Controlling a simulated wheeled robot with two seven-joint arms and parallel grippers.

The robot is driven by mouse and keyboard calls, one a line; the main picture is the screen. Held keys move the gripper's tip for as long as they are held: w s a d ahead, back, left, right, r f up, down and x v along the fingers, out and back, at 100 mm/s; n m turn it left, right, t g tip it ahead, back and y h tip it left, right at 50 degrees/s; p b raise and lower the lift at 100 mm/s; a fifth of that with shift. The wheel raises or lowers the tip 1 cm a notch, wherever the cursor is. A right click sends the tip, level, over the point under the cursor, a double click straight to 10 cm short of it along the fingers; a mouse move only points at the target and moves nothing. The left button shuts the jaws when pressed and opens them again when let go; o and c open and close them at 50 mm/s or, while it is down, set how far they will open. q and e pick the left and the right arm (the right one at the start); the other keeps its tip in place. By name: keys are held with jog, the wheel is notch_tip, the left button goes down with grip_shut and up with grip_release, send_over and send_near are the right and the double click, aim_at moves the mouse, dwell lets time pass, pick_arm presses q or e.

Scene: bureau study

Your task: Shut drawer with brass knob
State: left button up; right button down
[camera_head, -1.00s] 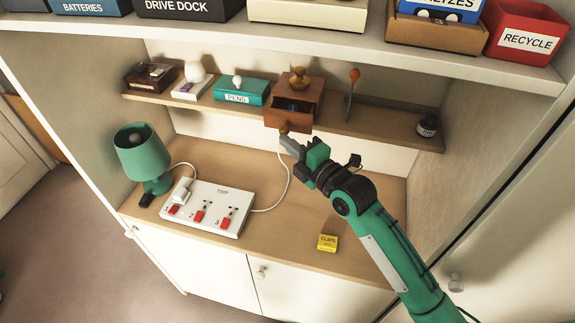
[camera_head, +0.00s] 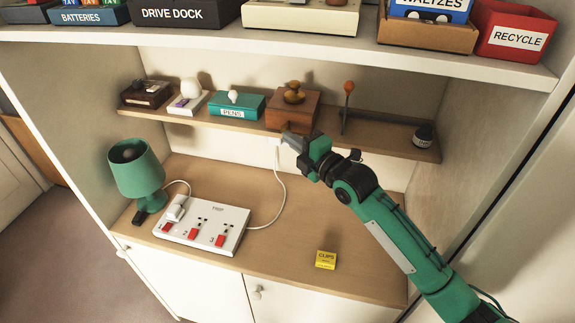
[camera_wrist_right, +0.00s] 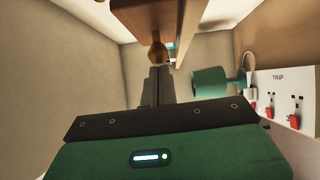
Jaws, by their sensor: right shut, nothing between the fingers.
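A brown wooden box (camera_head: 278,112) with a drawer stands on the narrow wall shelf, with a rounded brass-brown ornament (camera_head: 294,93) on top. Its drawer front looks flush with the box, and no open interior shows. In the right wrist view the brass knob (camera_wrist_right: 157,52) sticks out from the wooden drawer front (camera_wrist_right: 140,18). My right gripper (camera_head: 287,138) is shut and empty, its fingertips just in front of the knob. They also show in the wrist view (camera_wrist_right: 160,72); I cannot tell whether they touch the knob. My left gripper is out of view.
On the shelf, a teal PENS box (camera_head: 237,106) stands left of the wooden box and an orange-topped stick (camera_head: 346,104) right of it. Below are a green lamp (camera_head: 137,168), a white power strip (camera_head: 204,226) and a yellow CLIPS box (camera_head: 325,260). An upper shelf overhangs.

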jog(key=b+v, duration=0.6)
jog(key=v, duration=0.8)
jog(key=s+d+f+m+g+h, duration=0.2)
jog(key=s+f+m+h, duration=0.25)
jog(key=f+m, duration=0.35)
jog(key=s+d+f+m+g+h, duration=0.1)
jog(key=s+f+m+g+h, duration=0.3)
jog(key=f, duration=0.7)
jog(key=s+d+f+m+g+h, duration=0.1)
jog(key=s+d+f+m+g, duration=0.2)
jog(key=s+f+m, duration=0.5)
jog(key=s+d+f+m+g+h, duration=0.2)
jog(key=s+d+f+m, duration=0.15)
jog(key=s, duration=0.75)
notch_tip(320, 180, down, 30)
jog(key=g, duration=0.1)
jog(key=s+d+f+g, duration=0.1)
jog(key=s+d+f, duration=0.2)
jog(key=s+f, duration=1.6)
jog(key=shift+s+f, duration=0.25)
jog(key=shift+f, duration=0.35)
